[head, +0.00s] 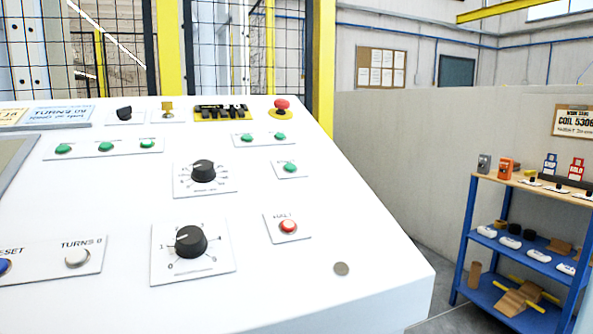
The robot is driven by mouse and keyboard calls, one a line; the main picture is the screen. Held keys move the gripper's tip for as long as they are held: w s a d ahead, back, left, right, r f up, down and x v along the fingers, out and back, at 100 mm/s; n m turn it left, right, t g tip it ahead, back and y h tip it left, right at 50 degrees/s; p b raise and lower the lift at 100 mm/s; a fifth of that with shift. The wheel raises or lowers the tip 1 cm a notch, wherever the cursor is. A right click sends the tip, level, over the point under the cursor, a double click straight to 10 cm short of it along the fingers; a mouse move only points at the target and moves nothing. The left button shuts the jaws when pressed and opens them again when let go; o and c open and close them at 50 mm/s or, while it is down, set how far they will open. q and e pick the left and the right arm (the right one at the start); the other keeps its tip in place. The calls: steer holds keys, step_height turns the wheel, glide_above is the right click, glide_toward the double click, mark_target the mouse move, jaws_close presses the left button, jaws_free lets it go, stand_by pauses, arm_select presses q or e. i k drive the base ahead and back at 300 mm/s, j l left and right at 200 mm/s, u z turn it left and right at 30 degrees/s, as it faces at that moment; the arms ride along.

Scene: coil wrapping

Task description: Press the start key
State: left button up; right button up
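The white sloping control desk (300,290) fills the left and middle of the head view. A single green button (290,168) sits on a small plate at its right side; I cannot read its label, so I cannot tell if it is the start key. Below it is a red button (288,226) with a label that looks like HALT. Two green buttons or lamps (263,137) share a plate above, and three more (106,147) sit in a row to the left. Neither of my grippers is in view.
Two black dials (190,242) (203,171) stand on the desk. A red mushroom button (281,104) is at its back edge. A white button (77,258) marked TURNS 0 is at lower left. A blue shelf rack (466,240) stands right, beyond open floor.

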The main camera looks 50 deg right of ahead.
mark_target(288, 166)
steer(key=z, duration=1.6)
